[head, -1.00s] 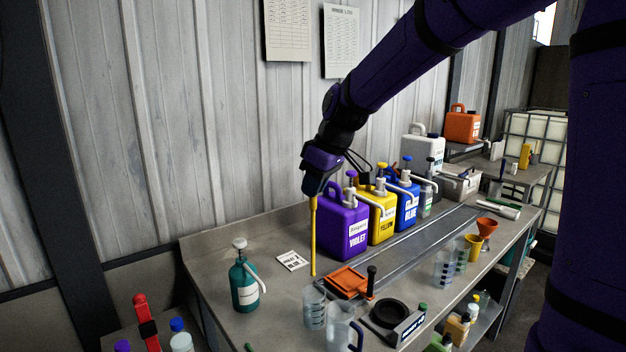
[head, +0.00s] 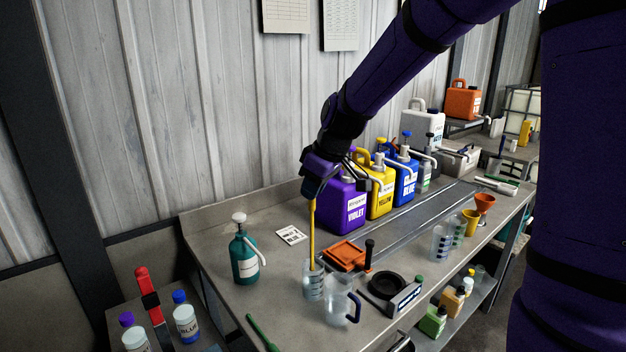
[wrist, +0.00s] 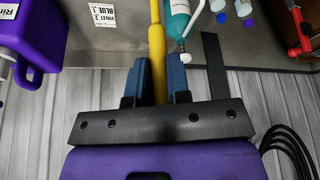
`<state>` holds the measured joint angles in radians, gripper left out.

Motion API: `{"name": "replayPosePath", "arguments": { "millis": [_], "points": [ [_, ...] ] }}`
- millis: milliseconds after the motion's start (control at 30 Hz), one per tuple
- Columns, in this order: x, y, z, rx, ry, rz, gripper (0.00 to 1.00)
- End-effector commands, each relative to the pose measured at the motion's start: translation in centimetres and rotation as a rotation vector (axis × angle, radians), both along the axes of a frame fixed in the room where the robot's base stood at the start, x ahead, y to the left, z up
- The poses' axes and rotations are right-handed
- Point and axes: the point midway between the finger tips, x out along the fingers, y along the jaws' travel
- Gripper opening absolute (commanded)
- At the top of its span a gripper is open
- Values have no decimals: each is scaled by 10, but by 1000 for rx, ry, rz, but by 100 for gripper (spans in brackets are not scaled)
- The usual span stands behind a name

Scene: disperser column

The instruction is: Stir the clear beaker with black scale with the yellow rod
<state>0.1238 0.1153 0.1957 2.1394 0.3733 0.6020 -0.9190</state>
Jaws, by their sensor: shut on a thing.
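My gripper (head: 313,196) is shut on the yellow rod (head: 312,232), which hangs nearly upright below it. The wrist view shows the rod (wrist: 157,48) between my blue fingers (wrist: 159,75). A clear beaker (head: 313,284) with dark scale marks stands on the bench under the rod. The rod's lower end is at the beaker's mouth and appears to reach just inside the rim; the exact depth is hard to tell. The wrist view does not show the beaker.
A clear jug (head: 339,302) with a dark handle stands close right of the beaker. An orange tray (head: 345,256) lies behind it, and a teal pump bottle (head: 244,258) stands left. The violet jug (head: 343,208) is behind the rod. Other beakers (head: 441,244) stand farther right.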

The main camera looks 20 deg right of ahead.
Motion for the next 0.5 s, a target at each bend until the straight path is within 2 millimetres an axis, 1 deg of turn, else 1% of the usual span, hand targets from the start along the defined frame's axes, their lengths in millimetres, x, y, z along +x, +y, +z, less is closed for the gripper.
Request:
{"name": "replayPosePath", "arguments": {
  "millis": [500],
  "points": [
    [0,0,-36,1,2,-1,0]
  ]
}}
